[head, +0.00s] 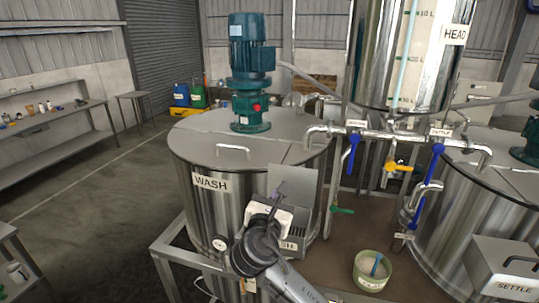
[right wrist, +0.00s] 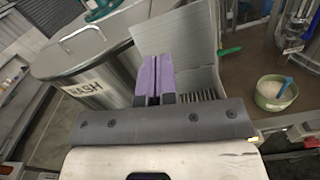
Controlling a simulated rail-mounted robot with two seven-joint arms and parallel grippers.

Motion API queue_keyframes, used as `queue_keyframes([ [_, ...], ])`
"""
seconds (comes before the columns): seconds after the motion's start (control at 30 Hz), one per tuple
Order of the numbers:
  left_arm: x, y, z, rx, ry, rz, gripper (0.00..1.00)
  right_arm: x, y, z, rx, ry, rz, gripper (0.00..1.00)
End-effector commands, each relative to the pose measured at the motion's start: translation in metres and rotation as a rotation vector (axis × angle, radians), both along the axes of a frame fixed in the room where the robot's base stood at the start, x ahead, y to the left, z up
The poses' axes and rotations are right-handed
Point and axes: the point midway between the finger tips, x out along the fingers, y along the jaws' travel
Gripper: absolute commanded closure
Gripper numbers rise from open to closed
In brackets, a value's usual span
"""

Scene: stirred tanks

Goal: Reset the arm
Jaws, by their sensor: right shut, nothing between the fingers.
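My right arm reaches in from the bottom of the head view, and its gripper (head: 281,190) is in front of the WASH tank (head: 195,210). In the right wrist view the purple fingers of my right gripper (right wrist: 156,72) are together with nothing between them. They point at an open grey box with a raised lid (right wrist: 195,42), which also shows in the head view (head: 300,185). The box is partly hidden by the gripper. My left gripper is in neither view.
A green bowl with a blue-handled tool (head: 372,270) stands on the brown deck right of my arm. Pipes with blue valve handles (head: 352,150) and a yellow one (head: 398,166) run between the tanks. A closed SETTLE box (head: 507,268) is at the lower right.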

Motion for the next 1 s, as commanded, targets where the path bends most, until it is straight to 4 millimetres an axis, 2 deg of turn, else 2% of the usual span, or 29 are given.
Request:
queue_keyframes([
  [0.2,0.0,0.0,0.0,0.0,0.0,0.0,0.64,-0.001,-0.002,-0.008,0.513,-0.113,-0.014,1.0],
  [0.33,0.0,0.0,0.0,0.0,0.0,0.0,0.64,-0.013,0.006,-0.004,0.896,-0.175,0.005,1.0],
  [0.57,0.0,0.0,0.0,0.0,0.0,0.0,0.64,-0.046,0.013,0.031,1.536,-0.247,0.038,1.0],
  [0.7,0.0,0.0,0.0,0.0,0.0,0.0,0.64,-0.067,0.006,0.058,1.865,-0.265,0.053,1.0],
  [0.77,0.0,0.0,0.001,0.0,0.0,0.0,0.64,-0.078,0.0,0.063,2.005,-0.26,0.048,1.0],
  [0.87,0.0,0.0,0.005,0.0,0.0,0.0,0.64,-0.098,-0.013,0.061,2.233,-0.231,0.009,1.0],
  [1.0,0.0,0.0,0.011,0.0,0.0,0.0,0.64,-0.124,-0.038,0.035,2.469,-0.174,-0.097,1.0],
])
